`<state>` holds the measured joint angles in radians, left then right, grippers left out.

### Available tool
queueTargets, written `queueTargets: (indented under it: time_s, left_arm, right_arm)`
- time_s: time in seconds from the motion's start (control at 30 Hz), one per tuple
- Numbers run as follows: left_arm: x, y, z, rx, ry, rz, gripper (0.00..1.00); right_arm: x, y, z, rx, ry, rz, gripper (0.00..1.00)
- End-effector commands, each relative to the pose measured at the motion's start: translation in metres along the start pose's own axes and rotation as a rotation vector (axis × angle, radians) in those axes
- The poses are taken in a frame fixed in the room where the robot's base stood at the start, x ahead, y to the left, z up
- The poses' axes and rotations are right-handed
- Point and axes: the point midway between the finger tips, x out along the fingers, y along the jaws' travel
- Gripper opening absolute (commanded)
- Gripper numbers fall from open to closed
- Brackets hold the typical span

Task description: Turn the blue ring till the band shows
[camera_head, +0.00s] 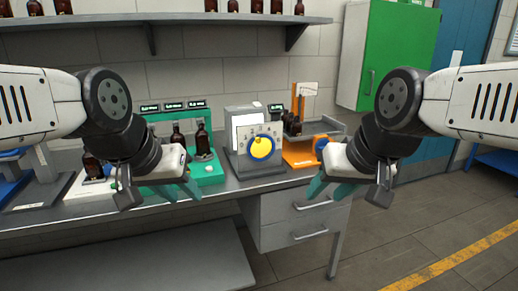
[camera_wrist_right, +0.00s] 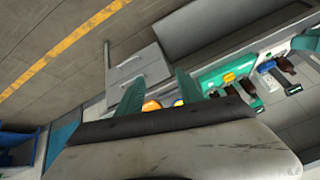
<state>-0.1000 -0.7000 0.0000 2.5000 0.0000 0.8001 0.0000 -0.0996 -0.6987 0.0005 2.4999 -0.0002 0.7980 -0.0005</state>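The blue ring (camera_head: 252,154) surrounds a yellow round knob (camera_head: 261,147) on the front of a grey dial unit on the bench. Small marks sit on the panel around it; I cannot make out a band. My left gripper (camera_head: 179,189) is open and empty in front of the green station, left of the dial. My right gripper (camera_head: 330,189) is open and empty, right of the dial and in front of the bench. In the right wrist view its fingers (camera_wrist_right: 158,92) are spread apart, with orange and yellow parts partly hidden behind the palm edge.
A green station (camera_head: 212,172) with amber bottles stands left of the dial. An orange stand (camera_head: 297,157) with small bottles and a blue knob (camera_head: 321,143) stands right. Drawers (camera_head: 305,217) lie below the bench edge. A shelf (camera_head: 190,18) with bottles runs above. The floor at right is clear.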

Motion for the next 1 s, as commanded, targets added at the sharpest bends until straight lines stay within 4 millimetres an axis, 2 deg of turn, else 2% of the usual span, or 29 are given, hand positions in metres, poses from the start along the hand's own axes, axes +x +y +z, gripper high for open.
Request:
queueTargets:
  time_s: [0.13, 0.27, 0.4, 0.6, 0.8, 0.9, 1.0]
  left_arm:
    - [0.0, 0.0, 0.0, 0.0, 0.0, 0.0, 0.36]
    - [0.0, 0.0, 0.0, 0.0, 0.0, 0.0, 0.36]
    - [0.0, 0.0, 0.0, 0.0, 0.0, 0.0, 0.36]
    - [0.0, 0.0, 0.0, 0.0, 0.0, 0.0, 0.36]
    - [0.0, 0.0, 0.0, 0.0, 0.0, 0.0, 0.36]
    - [0.0, 0.0, 0.0, 0.0, 0.0, 0.0, 0.36]
    - [0.0, 0.0, 0.0, 0.0, 0.0, 0.0, 0.36]
  right_arm:
    - [0.013, 0.001, -0.022, -0.029, 0.029, 0.02, 0.44]
    - [0.046, 0.002, -0.072, -0.105, 0.106, 0.053, 0.44]
    - [0.096, -0.003, -0.132, -0.211, 0.216, 0.064, 0.44]
    - [0.169, -0.019, -0.201, -0.33, 0.393, 0.024, 0.44]
    - [0.237, -0.038, -0.247, -0.377, 0.597, -0.049, 0.44]
    - [0.265, -0.045, -0.262, -0.363, 0.709, -0.084, 0.44]
    - [0.284, -0.046, -0.273, -0.331, 0.813, -0.105, 0.44]
